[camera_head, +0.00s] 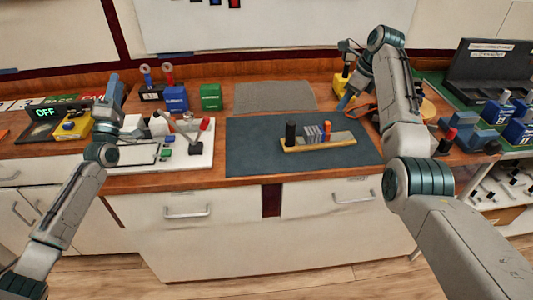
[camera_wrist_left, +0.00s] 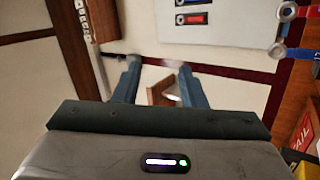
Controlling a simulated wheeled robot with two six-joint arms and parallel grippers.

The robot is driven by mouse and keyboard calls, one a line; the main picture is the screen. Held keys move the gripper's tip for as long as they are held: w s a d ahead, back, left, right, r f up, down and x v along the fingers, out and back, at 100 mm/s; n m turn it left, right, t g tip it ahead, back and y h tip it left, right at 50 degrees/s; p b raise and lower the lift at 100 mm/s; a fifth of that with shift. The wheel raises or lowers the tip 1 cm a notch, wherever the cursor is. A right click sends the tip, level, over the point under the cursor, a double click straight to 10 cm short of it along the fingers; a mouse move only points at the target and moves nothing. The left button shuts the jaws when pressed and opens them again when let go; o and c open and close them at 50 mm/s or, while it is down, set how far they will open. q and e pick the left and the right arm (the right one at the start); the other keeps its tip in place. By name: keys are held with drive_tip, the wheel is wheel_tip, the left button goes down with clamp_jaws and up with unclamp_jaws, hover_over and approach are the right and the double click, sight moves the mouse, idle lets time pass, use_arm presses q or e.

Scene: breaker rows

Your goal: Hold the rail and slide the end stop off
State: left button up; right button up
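A pale yellow-tan rail (camera_head: 325,145) lies flat on the dark mat (camera_head: 252,160). A black upright piece (camera_head: 291,133) stands at its left end. Grey modules (camera_head: 312,133) and a small orange piece (camera_head: 327,131) sit near its middle. I cannot tell which piece is the end stop. My left gripper (camera_head: 114,88) is far left of the rail, raised over the left of the bench. In the left wrist view its blue fingers (camera_wrist_left: 159,80) are apart and empty. My right gripper (camera_head: 347,101) is behind and right of the rail, apart from it; its opening is unclear.
A white board with small parts (camera_head: 190,155) lies left of the mat. Blue (camera_head: 175,98) and green (camera_head: 210,97) blocks stand behind it. A grey mat (camera_head: 275,96) lies empty at the back. Black and blue items (camera_head: 465,140) crowd the right. The dark mat's left half is clear.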

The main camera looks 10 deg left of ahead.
use_arm(q)
drive_tip(key=w+d+r+n+y, duration=0.1)
drive_tip(key=w+d+r+n, duration=0.15)
drive_tip(key=d+n, duration=0.35)
drive_tip(key=w+d+r+n+y, duration=0.2)
drive_tip(key=d+r+n, duration=0.25)
drive_tip(key=d, duration=0.35)
drive_tip(key=w+d+r+n+y, duration=0.1)
drive_tip(key=w+d+r+n, duration=0.15)
drive_tip(key=d+n, duration=0.45)
drive_tip(key=d+f+m+g+h, duration=0.2)
drive_tip(key=d+f+m+h, duration=0.1)
drive_tip(key=d+f+h, duration=0.8)
drive_tip(key=g+h, duration=0.3)
drive_tip(key=g, duration=0.3)
approach(288, 137)
drive_tip(key=shift+w+d+r+n, duration=0.15)
drive_tip(key=shift+w+r+n, duration=0.15)
drive_tip(key=shift+w+n, duration=0.15)
drive_tip(key=shift+w+d+f, duration=0.1)
drive_tip(key=shift+w+d, duration=0.05)
drive_tip(key=x, duration=1)
drive_tip(key=shift+w+f, duration=0.1)
drive_tip(key=shift+f, duration=0.05)
clamp_jaws()
